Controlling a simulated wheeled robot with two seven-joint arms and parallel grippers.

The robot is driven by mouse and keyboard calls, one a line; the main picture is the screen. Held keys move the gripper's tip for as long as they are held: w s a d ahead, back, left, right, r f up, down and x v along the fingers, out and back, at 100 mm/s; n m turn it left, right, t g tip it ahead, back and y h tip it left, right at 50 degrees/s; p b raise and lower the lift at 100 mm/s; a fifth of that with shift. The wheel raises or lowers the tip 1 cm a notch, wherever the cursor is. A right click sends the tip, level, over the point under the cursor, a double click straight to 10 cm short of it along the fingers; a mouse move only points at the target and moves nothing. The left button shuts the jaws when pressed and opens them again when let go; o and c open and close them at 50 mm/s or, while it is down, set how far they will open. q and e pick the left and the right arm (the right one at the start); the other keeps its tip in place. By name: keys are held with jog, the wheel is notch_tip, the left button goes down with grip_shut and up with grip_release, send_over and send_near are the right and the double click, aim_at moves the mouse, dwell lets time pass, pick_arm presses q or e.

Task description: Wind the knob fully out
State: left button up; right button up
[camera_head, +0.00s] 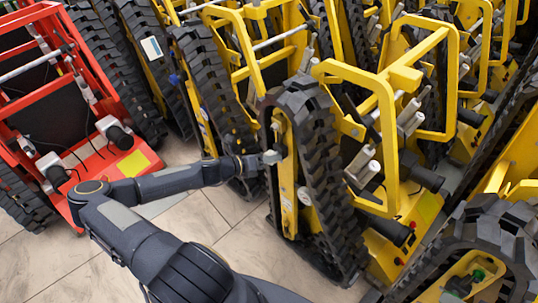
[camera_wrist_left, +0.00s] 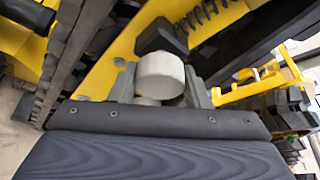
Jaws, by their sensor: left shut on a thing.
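The knob (camera_wrist_left: 161,75) is a pale grey round cap on the yellow side of a tracked carrier (camera_head: 287,200). In the left wrist view it sits between the two dark fingers of my left gripper (camera_wrist_left: 160,92), which is shut on it. In the head view my left arm reaches in from the lower left, and the left gripper (camera_head: 270,157) is at the inner yellow frame of the nearest track. The knob's shaft is mostly hidden there, so I cannot tell how far out it stands. My right gripper is not in view.
Several yellow carriers with black rubber tracks stand close together across the back and right. A red carrier (camera_head: 85,170) stands at the left. Tiled floor (camera_head: 215,215) lies open between it and the nearest yellow track (camera_head: 325,180). Another black track (camera_head: 500,235) is at the lower right.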

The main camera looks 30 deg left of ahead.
pick_arm(q)
jog(key=shift+n+h+p, duration=0.7)
jog(key=shift+n, duration=0.4)
jog(key=shift+n+t+h+p, duration=0.3)
jog(key=shift+n+h+p, duration=0.15)
jog(key=shift+n, duration=0.55)
jog(key=shift+d+f+n+t+h, duration=0.15)
jog(key=shift+n+t+h, duration=0.25)
jog(key=shift+n, duration=0.7)
jog(key=shift+n+h, duration=0.35)
jog(key=shift+n, duration=0.65)
jog(key=shift+t+b, duration=0.3)
jog(key=o, duration=1)
